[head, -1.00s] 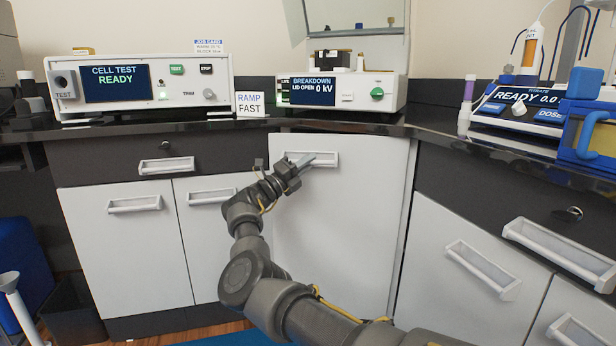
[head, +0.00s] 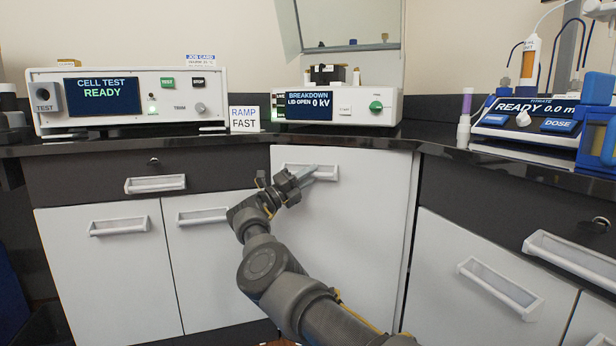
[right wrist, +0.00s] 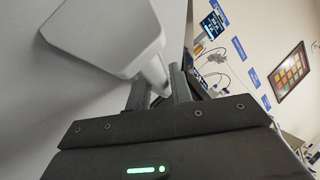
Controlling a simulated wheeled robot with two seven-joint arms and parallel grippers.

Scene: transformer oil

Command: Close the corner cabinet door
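The white corner cabinet door (head: 345,240) stands under the counter at the middle of the head view. It looks flush or nearly flush with its frame; a small gap cannot be ruled out. Its pale handle (head: 326,173) is near the top edge and also shows large in the right wrist view (right wrist: 105,35). My right gripper (head: 308,171) is at the left part of this handle. In the right wrist view its fingers (right wrist: 160,88) lie on either side of the handle's bar and look closed on it. My left gripper is out of view.
The black counter (head: 230,145) carries a cell tester (head: 130,98), a breakdown tester (head: 335,104) and a titrator (head: 530,115). White cabinets (head: 105,265) flank the corner on the left, and more (head: 480,275) on the right, with protruding handles.

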